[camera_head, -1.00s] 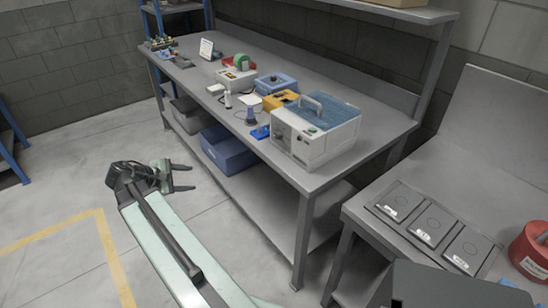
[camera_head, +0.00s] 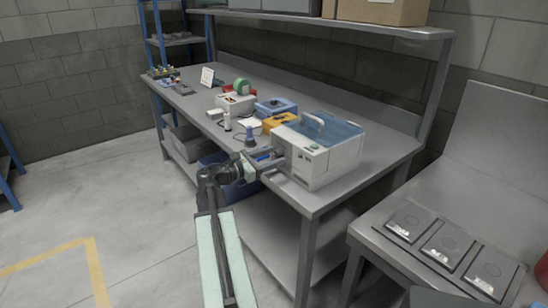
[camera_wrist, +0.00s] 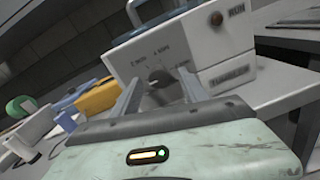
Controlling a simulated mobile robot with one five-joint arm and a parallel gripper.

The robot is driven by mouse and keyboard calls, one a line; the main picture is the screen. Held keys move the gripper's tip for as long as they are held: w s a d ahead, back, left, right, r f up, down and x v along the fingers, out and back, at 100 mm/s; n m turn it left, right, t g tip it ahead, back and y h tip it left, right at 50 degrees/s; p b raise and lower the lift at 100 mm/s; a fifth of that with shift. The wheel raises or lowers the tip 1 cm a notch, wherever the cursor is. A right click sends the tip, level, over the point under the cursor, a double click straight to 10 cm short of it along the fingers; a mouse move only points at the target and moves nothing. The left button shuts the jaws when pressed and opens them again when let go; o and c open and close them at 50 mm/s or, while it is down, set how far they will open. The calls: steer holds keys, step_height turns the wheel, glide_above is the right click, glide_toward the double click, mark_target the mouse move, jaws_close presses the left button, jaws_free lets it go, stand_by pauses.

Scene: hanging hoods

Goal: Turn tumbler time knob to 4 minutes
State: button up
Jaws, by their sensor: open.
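The tumbler (camera_head: 318,155) is a white box with a blue transparent lid and a handle, standing at the near end of the long bench. Its front panel fills much of the wrist view (camera_wrist: 190,50), with a TUMBLER label and markings that seem to read 2 MIN and 4 MIN. The dark time knob (camera_wrist: 158,78) lies below these markings; its pointer direction is too unclear to tell. My gripper (camera_wrist: 160,92) is open, with one finger on each side of the knob. I cannot tell whether they touch it. In the head view, my gripper (camera_head: 270,161) is at the tumbler's front.
A round RUN button (camera_wrist: 216,19) is on the panel, right of the markings. A yellow-orange box (camera_head: 279,121), a blue box (camera_head: 275,106) and small items stand beside the tumbler. A second table with flat dark plates (camera_head: 447,247) is at the right.

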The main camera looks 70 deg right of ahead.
steer(key=shift+s+d, duration=0.2)
steer(key=shift+d, duration=0.05)
jaws_close()
steer(key=shift+d, duration=0.2)
steer(key=shift+a, duration=0.2)
